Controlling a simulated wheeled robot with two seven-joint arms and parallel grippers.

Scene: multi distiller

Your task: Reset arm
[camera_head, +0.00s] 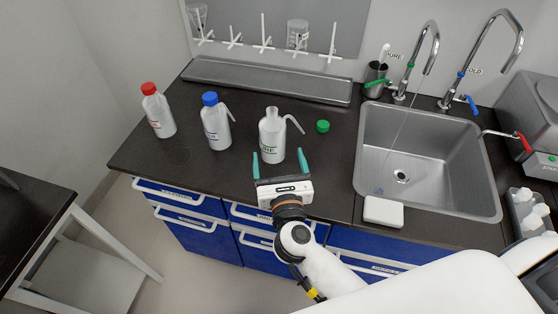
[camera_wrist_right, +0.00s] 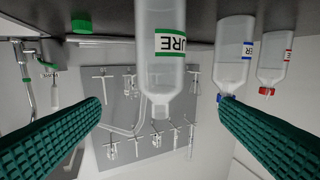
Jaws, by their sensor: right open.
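My right gripper (camera_head: 279,160) is open, its two green fingers spread at the counter's front edge. A clear wash bottle with a green-edged label (camera_head: 271,143) stands upright and uncapped just beyond the fingers. In the right wrist view, which is upside down, this bottle (camera_wrist_right: 162,75) shows between the open fingers (camera_wrist_right: 160,104), apart from both. Its green cap (camera_head: 323,126) lies on the counter to its right. My left gripper is not in view.
A blue-capped bottle (camera_head: 216,128) and a red-capped bottle (camera_head: 158,114) stand to the left. A steel sink (camera_head: 440,185) with taps lies to the right. A white block (camera_head: 383,211) sits at its front left corner. A drying rack (camera_head: 270,45) hangs behind.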

